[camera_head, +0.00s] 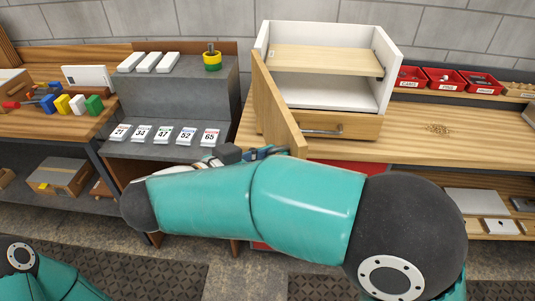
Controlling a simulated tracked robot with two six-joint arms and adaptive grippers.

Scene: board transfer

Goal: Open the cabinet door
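The cabinet (390,65) is a white box with an inner wooden shelf, standing on the wooden bench. Its wooden door (272,105) is hinged at the left side and stands swung out toward me, so the inside shows. My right gripper (268,153) is at the lower front edge of the door, just left of it and partly behind my own teal arm. It seems close to or touching the door; I cannot tell whether its fingers are open or shut. My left gripper is out of view; only part of my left arm shows at the bottom left.
A drawer with a metal handle (322,131) is below the cabinet opening. Red card bins (443,79) stand on the right. A grey stepped stand (180,95) with numbered cards is on the left. The bench top (430,145) right of the cabinet is mostly clear.

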